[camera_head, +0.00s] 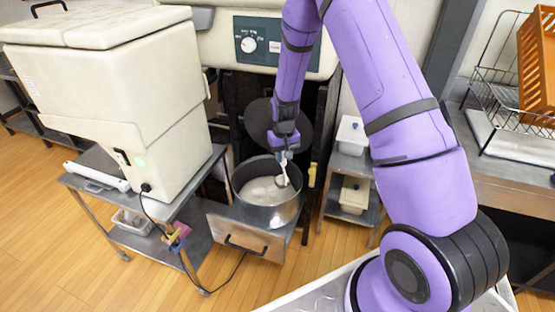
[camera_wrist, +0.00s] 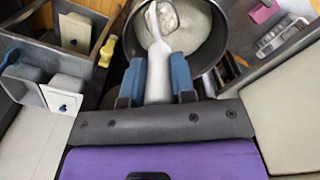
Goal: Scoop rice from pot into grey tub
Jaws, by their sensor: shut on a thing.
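A metal pot (camera_head: 266,214) of white rice (camera_head: 262,190) stands in a pulled-out drawer under the cooker. The rice also shows in the wrist view (camera_wrist: 195,28). My gripper (camera_head: 284,146) points down over the pot's back part. In the wrist view its blue fingers (camera_wrist: 156,80) are shut on the handle of a pale ladle (camera_wrist: 160,50). The ladle's round head (camera_wrist: 165,15) is inside the pot, at or just above the rice; I cannot tell which. A pale grey-white tub (camera_head: 352,135) with a blue detail is on the small stand right of the pot, apart from my gripper.
A beige box (camera_head: 354,195) is on the stand's lower shelf. A large cream machine (camera_head: 110,80) stands left of the pot, with a cord hanging down. A wire rack (camera_head: 500,90) and orange crate (camera_head: 537,70) are at the right. Wooden floor lies open in front.

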